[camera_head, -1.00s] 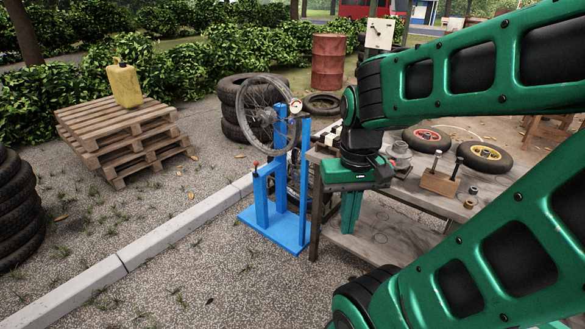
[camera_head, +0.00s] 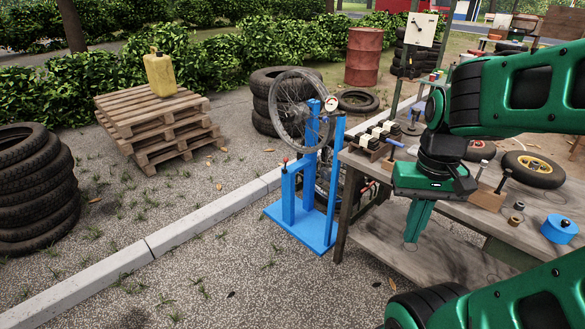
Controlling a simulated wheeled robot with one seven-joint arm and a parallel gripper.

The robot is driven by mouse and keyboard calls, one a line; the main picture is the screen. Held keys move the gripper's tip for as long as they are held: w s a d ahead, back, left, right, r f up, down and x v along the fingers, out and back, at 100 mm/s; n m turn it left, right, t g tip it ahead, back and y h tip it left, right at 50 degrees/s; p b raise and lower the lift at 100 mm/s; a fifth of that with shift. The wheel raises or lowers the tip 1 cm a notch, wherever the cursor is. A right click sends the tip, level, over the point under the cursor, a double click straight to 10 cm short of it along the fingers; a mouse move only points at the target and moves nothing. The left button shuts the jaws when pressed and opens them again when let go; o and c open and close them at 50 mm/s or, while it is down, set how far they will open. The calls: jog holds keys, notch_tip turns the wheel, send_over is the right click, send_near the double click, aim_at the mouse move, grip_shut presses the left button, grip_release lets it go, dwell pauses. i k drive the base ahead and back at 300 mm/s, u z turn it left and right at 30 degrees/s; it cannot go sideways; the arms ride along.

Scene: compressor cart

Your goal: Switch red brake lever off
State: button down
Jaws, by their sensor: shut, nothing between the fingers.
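A blue wheel stand (camera_head: 325,228) stands on the ground left of the workbench, with a spoked wheel (camera_head: 298,122) on it. A small lever with a red tip (camera_head: 285,160) stands up on the stand's short left post; it looks like the red brake lever, but it is too small to tell its exact position. A round gauge (camera_head: 332,103) sits at the stand's top. My gripper (camera_head: 412,238) points down in front of the bench, well right of the stand and apart from the lever. Its green fingers are together and empty.
Pallets (camera_head: 165,140) with a yellow can (camera_head: 160,74) and stacked tires (camera_head: 35,185) stand left. A low curb (camera_head: 195,222) crosses the gravel, which is open in front of the stand.

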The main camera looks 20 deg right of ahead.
aim_at(284, 171)
jog(key=i, duration=0.95)
jog(key=u, duration=0.05)
